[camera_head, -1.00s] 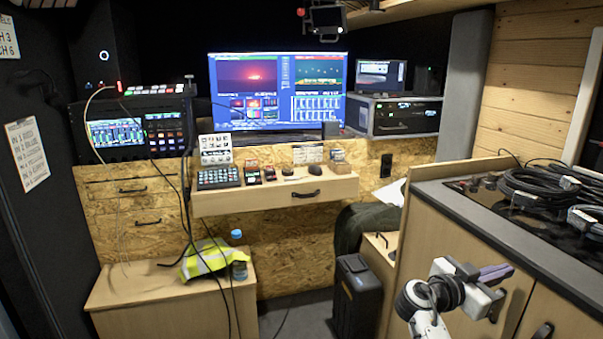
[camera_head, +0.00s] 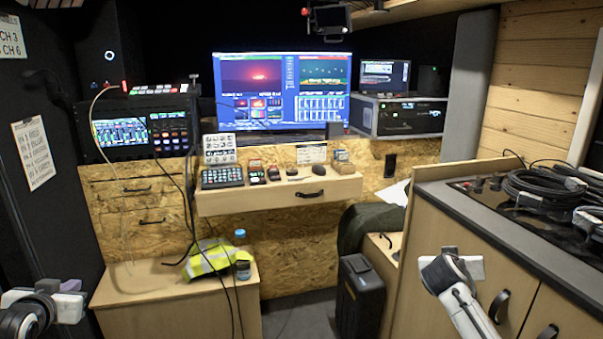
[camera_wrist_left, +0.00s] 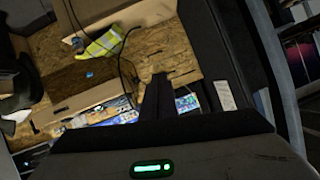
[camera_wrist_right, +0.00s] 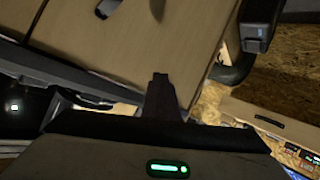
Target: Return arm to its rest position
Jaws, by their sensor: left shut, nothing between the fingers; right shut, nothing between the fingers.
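My left gripper (camera_head: 68,286) shows at the lower left edge of the head view, in front of the dark wall and left of the low wooden cabinet. Its fingers are together and empty in the left wrist view (camera_wrist_left: 158,92). My right arm rises at the lower right of the head view, in front of the wooden cupboard doors. Its gripper is mostly hidden behind the wrist there. In the right wrist view the right gripper (camera_wrist_right: 162,90) has its fingers together with nothing between them. Both grippers hang in free air.
A counter (camera_head: 461,215) with coiled black cables (camera_head: 545,187) stands on the right. A black case (camera_head: 360,290) stands on the floor. The low cabinet (camera_head: 120,288) bears a yellow vest (camera_head: 207,262) and a bottle (camera_head: 243,268). A drawer desk (camera_head: 280,197) with control panels is behind.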

